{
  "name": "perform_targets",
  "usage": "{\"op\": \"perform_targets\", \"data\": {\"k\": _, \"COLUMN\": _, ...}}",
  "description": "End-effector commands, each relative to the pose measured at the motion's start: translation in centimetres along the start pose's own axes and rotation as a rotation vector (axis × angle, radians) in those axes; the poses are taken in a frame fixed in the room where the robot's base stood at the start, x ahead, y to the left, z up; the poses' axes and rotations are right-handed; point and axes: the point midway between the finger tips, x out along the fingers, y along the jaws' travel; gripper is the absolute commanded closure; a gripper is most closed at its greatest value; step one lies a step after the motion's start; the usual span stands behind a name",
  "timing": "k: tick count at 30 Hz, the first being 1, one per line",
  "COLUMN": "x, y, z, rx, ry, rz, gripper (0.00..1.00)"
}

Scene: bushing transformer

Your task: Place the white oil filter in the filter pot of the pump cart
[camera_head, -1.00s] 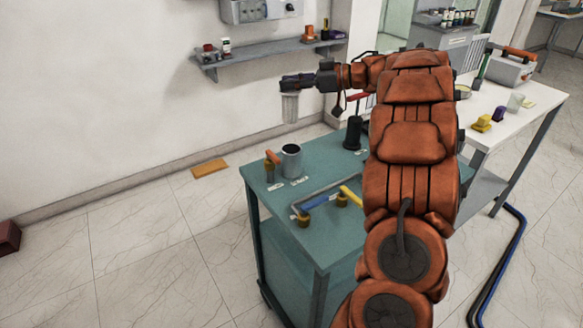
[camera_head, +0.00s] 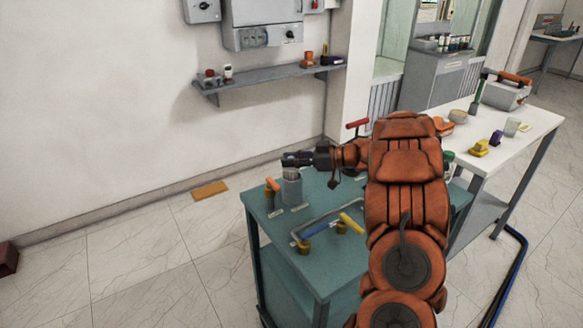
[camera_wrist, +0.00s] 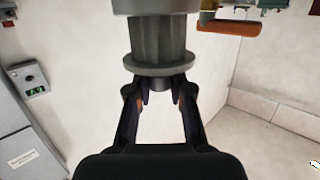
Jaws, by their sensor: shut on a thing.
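The white oil filter (camera_head: 291,173) shows as a short pale ribbed piece just above the filter pot in the head view. In the wrist view the filter (camera_wrist: 158,40) looks grey and ribbed, with a round flange at its near end. My gripper (camera_head: 290,159) is shut on the small knob beyond that flange; the fingertips (camera_wrist: 160,95) sit on either side of it. The grey filter pot (camera_head: 292,192) stands upright on the teal pump cart (camera_head: 330,255). The filter's far end is hidden inside the pot, whose rim (camera_wrist: 165,5) shows at the wrist view's top edge.
An orange-handled valve (camera_head: 272,186) stands just left of the pot, close to my gripper. A white table (camera_head: 530,118) stands at right, and a wall shelf (camera_head: 270,77) hangs behind.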

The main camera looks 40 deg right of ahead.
Motion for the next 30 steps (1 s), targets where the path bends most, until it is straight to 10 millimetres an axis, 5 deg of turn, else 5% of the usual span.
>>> {"op": "perform_targets", "data": {"k": 7, "x": 0.6, "y": -0.1, "z": 2.7, "rx": 0.0, "ry": 0.001, "rz": -0.002, "gripper": 1.0}}
{"op": "perform_targets", "data": {"k": 19, "x": 0.7, "y": 0.0, "z": 3.2, "rx": 0.0, "ry": 0.001, "rz": -0.001, "gripper": 1.0}}
{"op": "perform_targets", "data": {"k": 20, "x": 0.7, "y": 0.0, "z": 3.3, "rx": 0.0, "ry": 0.0, "rz": -0.001, "gripper": 0.79}}
{"op": "perform_targets", "data": {"k": 21, "x": 0.7, "y": 0.0, "z": 3.2, "rx": 0.0, "ry": 0.0, "rz": -0.001, "gripper": 0.74}}
{"op": "perform_targets", "data": {"k": 27, "x": 0.7, "y": 0.0, "z": 3.2, "rx": 0.0, "ry": 0.0, "rz": -0.001, "gripper": 0.55}}
{"op": "perform_targets", "data": {"k": 30, "x": 0.7, "y": 0.0, "z": 3.2, "rx": 0.0, "ry": 0.0, "rz": -0.001, "gripper": 0.55}}
